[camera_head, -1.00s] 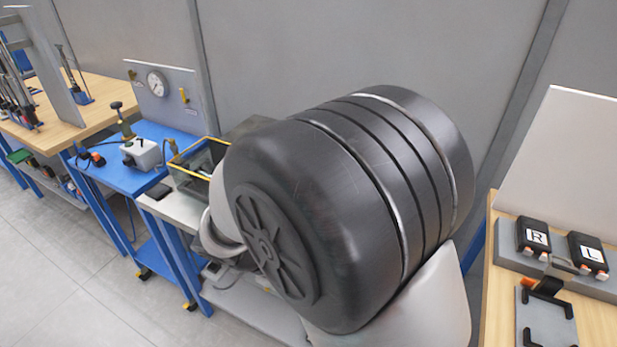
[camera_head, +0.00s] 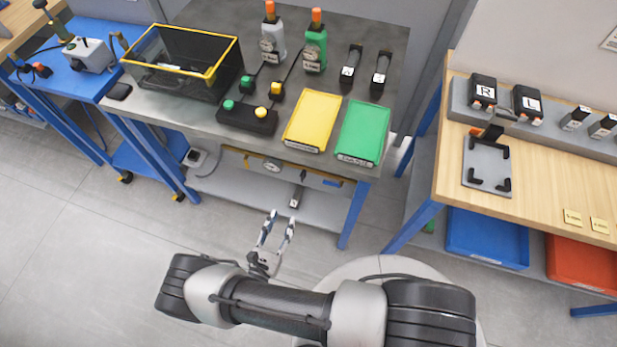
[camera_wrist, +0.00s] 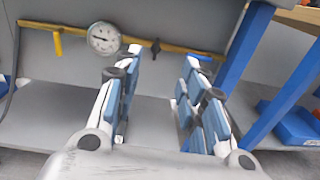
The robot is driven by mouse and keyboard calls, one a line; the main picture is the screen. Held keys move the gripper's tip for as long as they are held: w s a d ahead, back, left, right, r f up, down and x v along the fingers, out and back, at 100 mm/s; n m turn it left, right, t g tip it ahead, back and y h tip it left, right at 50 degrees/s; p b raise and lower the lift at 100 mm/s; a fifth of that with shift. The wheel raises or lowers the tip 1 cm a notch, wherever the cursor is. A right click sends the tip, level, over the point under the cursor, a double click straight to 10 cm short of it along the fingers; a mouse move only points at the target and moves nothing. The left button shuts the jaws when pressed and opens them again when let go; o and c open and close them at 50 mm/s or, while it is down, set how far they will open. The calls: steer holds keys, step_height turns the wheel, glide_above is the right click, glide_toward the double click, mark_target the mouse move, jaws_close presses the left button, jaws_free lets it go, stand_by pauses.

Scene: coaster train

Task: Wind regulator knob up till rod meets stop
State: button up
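A small black knob (camera_wrist: 155,46) sits on a brass-coloured pipe in the wrist view, right of a round dial gauge (camera_wrist: 103,38). I take it for the regulator knob but cannot be sure. The gauge and pipe also show under the grey bench in the head view (camera_head: 272,166). My gripper (camera_head: 281,217) is open and empty, in front of the bench's lower shelf. In the wrist view its blue-padded fingers (camera_wrist: 163,62) point towards the pipe, apart from the knob. I cannot make out the rod or the stop.
A yellow lever (camera_wrist: 57,43) hangs from the pipe left of the gauge. Blue bench legs (camera_head: 354,215) stand to the right. The bench top holds a black bin (camera_head: 185,62) and yellow and green trays.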

mark_target(302, 177)
steer(key=f+b+x, duration=0.1)
steer(key=b+x, duration=0.1)
steer(key=x, duration=1.5)
steer(key=shift+n+y, duration=0.4)
steer(key=shift+c, duration=0.6)
steer(key=shift+f, duration=0.1)
jaws_close()
